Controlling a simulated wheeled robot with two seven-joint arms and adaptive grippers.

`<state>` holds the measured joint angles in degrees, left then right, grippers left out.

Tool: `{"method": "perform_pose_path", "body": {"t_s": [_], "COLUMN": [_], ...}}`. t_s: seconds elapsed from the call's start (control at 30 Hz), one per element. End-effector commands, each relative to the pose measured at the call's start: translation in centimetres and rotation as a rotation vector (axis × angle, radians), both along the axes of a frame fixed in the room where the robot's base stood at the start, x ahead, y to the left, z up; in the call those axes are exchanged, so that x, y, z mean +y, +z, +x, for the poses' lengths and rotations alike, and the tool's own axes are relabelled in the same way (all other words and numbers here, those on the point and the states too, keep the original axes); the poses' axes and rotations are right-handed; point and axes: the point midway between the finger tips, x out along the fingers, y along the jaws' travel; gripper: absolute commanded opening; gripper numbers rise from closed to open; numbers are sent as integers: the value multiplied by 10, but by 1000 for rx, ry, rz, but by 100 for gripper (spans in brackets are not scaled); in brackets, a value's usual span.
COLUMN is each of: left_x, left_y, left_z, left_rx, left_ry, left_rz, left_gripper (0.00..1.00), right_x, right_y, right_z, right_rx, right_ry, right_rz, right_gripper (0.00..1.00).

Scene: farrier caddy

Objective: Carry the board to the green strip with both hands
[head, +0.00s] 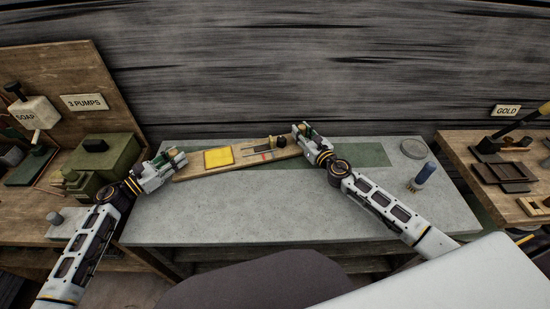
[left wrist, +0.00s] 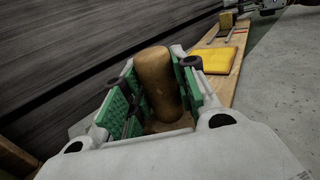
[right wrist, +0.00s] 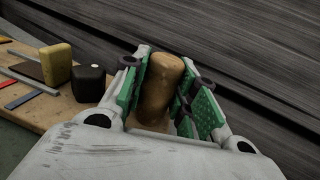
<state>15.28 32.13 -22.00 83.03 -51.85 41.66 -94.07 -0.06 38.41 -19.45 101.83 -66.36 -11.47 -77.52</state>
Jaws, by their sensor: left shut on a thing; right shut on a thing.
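The wooden board (head: 190,172) is held between my two grippers, over the back of the grey table and partly over the green strip (head: 371,155). Its left end looks a little nearer the front than its right end. My left gripper (head: 172,161) is shut on the upright wooden handle (left wrist: 158,82) at the left end. My right gripper (head: 303,133) is shut on the matching handle (right wrist: 163,88) at the right end. A yellow pad (head: 218,158), a black block (head: 291,145) and small tools lie on the board. I cannot tell whether the board touches the table.
The grey table (head: 260,215) is clear in front. A blue brush (head: 425,173) and a round grey dish (head: 413,148) stand at its right. Green boxes (head: 108,155) and a soap pump (head: 37,112) are on the left bench. The right bench holds dark trays (head: 502,175).

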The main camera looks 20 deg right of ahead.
Motion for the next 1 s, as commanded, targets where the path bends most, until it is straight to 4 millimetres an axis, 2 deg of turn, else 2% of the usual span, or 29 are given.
{"method": "perform_pose_path", "body": {"t_s": [0.27, 0.3, 0.43, 0.77, 1.0], "left_x": [2, 2, 1, 1, 8], "left_y": [-5, -5, -5, -5, -5], "left_z": [1, 1, 1, 0, -5], "left_rx": [-1, 1, 1, 0, 1], "left_ry": [4, 4, 3, 1, 1], "left_rz": [1, 1, 1, 0, 0], "left_gripper": [0, 34, 50, 50, 50], "right_x": [-2, -2, -1, 0, 0], "right_y": [-5, -5, -5, -5, -5], "right_z": [1, 1, 0, 0, 0], "right_rx": [-2, 0, 0, 0, 0], "right_ry": [-5, -4, -3, -1, 0], "right_rz": [-2, -1, -1, 0, 0], "right_gripper": [0, 34, 50, 50, 50]}}
